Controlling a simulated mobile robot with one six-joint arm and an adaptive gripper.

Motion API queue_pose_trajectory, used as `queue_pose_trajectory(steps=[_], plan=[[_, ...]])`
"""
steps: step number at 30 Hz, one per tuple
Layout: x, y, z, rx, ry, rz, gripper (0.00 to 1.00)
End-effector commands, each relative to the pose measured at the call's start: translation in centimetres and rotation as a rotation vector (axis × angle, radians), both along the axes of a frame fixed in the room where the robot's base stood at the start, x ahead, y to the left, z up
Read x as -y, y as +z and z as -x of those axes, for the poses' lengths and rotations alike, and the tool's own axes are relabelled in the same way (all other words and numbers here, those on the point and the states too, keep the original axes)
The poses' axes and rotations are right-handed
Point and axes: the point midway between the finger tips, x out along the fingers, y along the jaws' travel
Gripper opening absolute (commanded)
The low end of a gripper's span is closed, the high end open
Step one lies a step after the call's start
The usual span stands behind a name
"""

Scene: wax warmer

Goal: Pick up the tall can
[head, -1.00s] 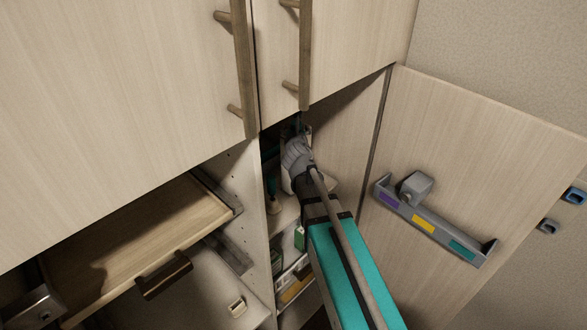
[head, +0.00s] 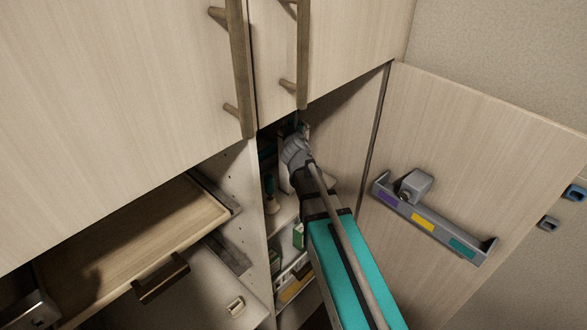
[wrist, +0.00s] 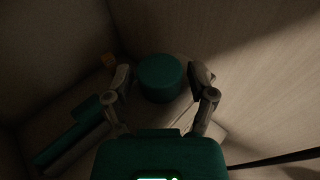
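In the wrist view a round, dark green-topped can (wrist: 161,78) stands on a shelf deep in the cabinet, just beyond and between my fingertips. I take it for the tall can; its height is hard to judge from above. My gripper (wrist: 160,80) is open, one finger to the left of the can and one to the right, with visible gaps to it. In the head view my gripper (head: 297,138) reaches into the narrow open cabinet, and the can cannot be made out there.
Cabinet walls are close on both sides. The open door (head: 480,170) stands right of my arm; a pulled-out drawer (head: 130,240) is at left.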

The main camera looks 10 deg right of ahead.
Motion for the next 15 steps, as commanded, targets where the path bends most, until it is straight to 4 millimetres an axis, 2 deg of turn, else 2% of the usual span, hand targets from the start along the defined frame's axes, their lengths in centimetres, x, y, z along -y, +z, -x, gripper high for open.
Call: queue_pose_trajectory(steps=[1, 2, 9, 15], plan=[[-0.02, 0.00, 0.00, 0.000, 0.000, 0.000, 0.50], [-0.03, 0.00, 0.00, 0.000, 0.000, 0.000, 0.45], [-0.07, 0.00, 0.00, 0.000, 0.001, 0.000, 0.00], [-0.14, 0.06, -0.02, 0.001, 0.003, 0.001, 0.00]])
